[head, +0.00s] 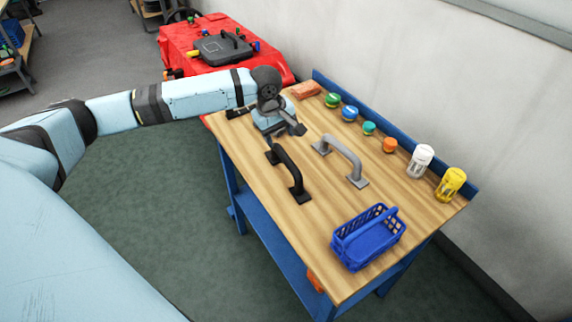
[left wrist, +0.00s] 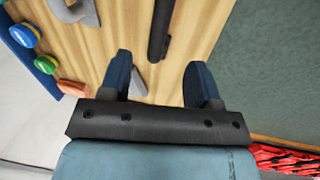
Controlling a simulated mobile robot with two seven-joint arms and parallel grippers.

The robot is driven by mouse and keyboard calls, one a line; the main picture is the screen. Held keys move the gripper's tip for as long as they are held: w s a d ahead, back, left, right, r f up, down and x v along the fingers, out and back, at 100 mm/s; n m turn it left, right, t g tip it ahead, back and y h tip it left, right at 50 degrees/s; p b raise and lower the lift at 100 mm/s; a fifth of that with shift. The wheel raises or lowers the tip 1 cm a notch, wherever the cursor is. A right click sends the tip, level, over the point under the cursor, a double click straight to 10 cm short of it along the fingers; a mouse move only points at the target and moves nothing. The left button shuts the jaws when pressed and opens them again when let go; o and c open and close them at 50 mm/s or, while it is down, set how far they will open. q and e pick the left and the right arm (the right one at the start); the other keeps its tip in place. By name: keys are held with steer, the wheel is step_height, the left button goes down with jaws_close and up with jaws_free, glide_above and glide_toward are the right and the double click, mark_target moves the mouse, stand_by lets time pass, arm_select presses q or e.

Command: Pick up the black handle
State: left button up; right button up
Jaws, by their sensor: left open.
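The black handle (head: 289,172) lies on the wooden table top, near its left edge in the head view. It also shows in the left wrist view (left wrist: 160,28), at the top and beyond the fingertips. My left gripper (head: 284,132) is over the table, close to the far end of the black handle. Its two blue fingers (left wrist: 159,72) are apart, with no handle between them. The gripper hides part of the table beneath it. My right gripper is in neither view.
A grey handle (head: 345,160) stands to the right of the black one. A blue basket (head: 368,240) is at the near end. Several coloured knobs (head: 349,113) and jars (head: 420,161) line the raised back edge (head: 400,135). A red machine (head: 190,45) stands beyond the table.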

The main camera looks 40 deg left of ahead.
mark_target(286, 157)
arm_select(q)
steer(key=f, duration=0.4)
steer(key=w+f, duration=0.1)
steer(key=f, duration=0.1)
steer(key=shift+w+d+f, duration=0.1)
steer(key=shift+d+f, duration=0.05)
steer(key=shift+d, duration=0.2)
steer(key=shift+w+d+f, duration=0.1)
steer(key=shift+w+f, duration=0.05)
steer(key=shift+f, duration=0.85)
steer(key=shift+w+d+f, duration=0.1)
steer(key=shift+d+f, duration=0.05)
steer(key=shift+f, duration=0.8)
steer(key=shift+w+d+f, duration=0.1)
steer(key=shift+w+f, duration=0.05)
steer(key=shift+f, duration=0.85)
steer(key=shift+c, duration=0.5)
jaws_close()
